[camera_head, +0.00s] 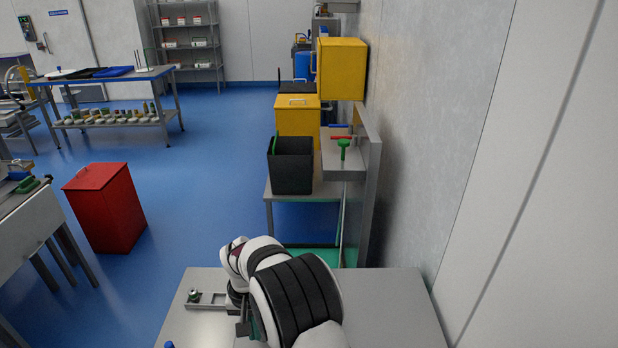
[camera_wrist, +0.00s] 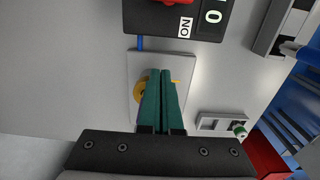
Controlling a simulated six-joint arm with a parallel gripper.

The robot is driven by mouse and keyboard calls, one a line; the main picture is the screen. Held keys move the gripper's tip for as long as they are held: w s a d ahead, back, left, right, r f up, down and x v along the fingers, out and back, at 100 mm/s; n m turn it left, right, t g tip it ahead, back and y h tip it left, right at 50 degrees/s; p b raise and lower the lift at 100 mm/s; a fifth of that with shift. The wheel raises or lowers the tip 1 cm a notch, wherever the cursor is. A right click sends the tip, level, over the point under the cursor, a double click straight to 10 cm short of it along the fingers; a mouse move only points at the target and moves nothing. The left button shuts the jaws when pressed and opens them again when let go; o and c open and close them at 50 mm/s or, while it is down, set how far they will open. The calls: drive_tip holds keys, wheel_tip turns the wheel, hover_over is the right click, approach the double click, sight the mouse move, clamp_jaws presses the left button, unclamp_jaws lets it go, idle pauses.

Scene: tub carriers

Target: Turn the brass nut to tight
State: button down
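The brass nut (camera_wrist: 140,91) sits on a pale square plate (camera_wrist: 134,64) in the wrist view. Part of it shows left of my fingers and a small tip shows on the right; its middle is hidden behind them. My gripper (camera_wrist: 160,72) has two green fingers lying side by side with only a thin dark line between them. The fingertips are in front of the nut. I cannot tell whether they touch it. No tight mark is readable. In the head view my arm hides the nut.
A black switch box (camera_wrist: 175,18) with a red part and white labels is beyond the plate, with a blue strip (camera_wrist: 140,43) between. A metal bracket with a green-topped fitting (camera_wrist: 240,131) is on the right; it also shows in the head view (camera_head: 194,295). The bench's right side (camera_head: 390,310) is clear.

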idle(0.3)
drive_tip(key=shift+s+a, duration=0.15)
drive_tip(key=shift+s, duration=0.1)
drive_tip(key=shift+r, duration=0.2)
wheel_tip(320, 180, up, 6)
drive_tip(key=shift+f, duration=0.2)
